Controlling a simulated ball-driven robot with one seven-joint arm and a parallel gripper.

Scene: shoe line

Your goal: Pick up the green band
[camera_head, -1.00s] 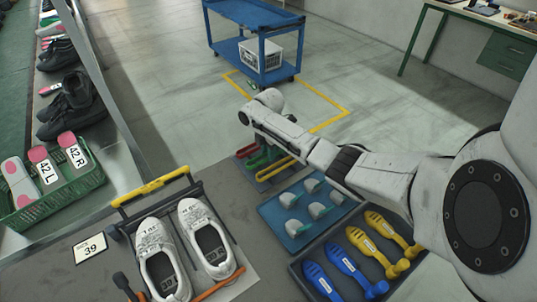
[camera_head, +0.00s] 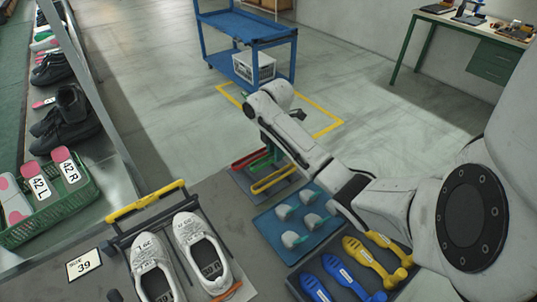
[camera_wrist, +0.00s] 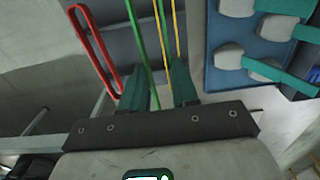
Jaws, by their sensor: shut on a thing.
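My gripper (camera_wrist: 160,92) is shut on the green band (camera_wrist: 140,45), which runs up between its dark green fingers in the wrist view. In the head view the green band (camera_head: 261,162) shows only in part below my wrist, over the band tray (camera_head: 245,183). The red band (camera_wrist: 98,48) lies to the left of my fingers, and the yellow band (camera_wrist: 175,35) lies close on the right. I cannot tell whether the green band is clear of the tray.
A blue tray (camera_head: 270,223) with several grey-and-green pieces stands beside the band tray. A dark tray holds blue (camera_head: 318,289) and yellow shoe forms. Open floor lies beyond.

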